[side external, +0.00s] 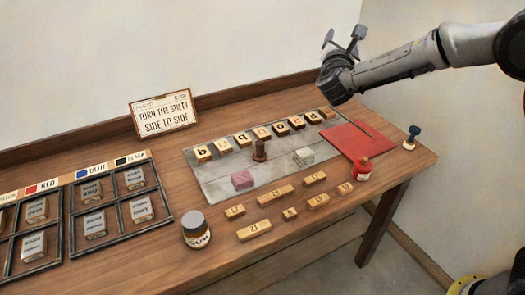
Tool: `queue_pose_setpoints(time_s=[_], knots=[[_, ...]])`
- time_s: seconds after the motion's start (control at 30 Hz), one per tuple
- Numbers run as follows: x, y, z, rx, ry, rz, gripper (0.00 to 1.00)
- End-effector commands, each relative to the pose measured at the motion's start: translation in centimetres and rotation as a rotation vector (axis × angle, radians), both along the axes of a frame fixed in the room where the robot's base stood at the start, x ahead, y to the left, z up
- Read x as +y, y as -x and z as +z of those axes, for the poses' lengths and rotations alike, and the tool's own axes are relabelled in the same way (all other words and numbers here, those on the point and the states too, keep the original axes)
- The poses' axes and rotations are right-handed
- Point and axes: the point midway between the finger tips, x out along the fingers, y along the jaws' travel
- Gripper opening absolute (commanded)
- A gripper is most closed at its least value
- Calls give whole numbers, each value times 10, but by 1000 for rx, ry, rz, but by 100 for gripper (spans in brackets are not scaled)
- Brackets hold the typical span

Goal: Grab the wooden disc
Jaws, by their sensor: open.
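A small dark brown, round-looking wooden piece (260,150) stands upright near the middle of the grey board (215,178). It is the only thing in view that resembles a wooden disc, but at this size I cannot tell its exact shape. My gripper (343,37) is open and empty. It is raised in the air at the upper right, well above and to the right of the brown piece, touching nothing.
Letter blocks (268,137) line the board's back edge.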

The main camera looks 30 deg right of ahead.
Motion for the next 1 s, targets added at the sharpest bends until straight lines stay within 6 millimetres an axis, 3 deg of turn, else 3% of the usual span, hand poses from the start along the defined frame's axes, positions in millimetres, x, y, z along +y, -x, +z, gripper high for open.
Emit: queue_pose_setpoints(time_s=[0.03,0.1,0.2,0.3,0.4,0.5,0.67,1.0], knots=[[24,-21,-23,32,66,53,72],[56,-45,-51,65,151,127,72],[101,-70,-100,112,252,229,72],[138,-82,-153,164,317,312,72],[161,-82,-202,221,345,357,72],[173,-77,-236,268,360,382,72],[185,-73,-258,291,370,404,72],[184,-73,-319,293,370,404,72]])
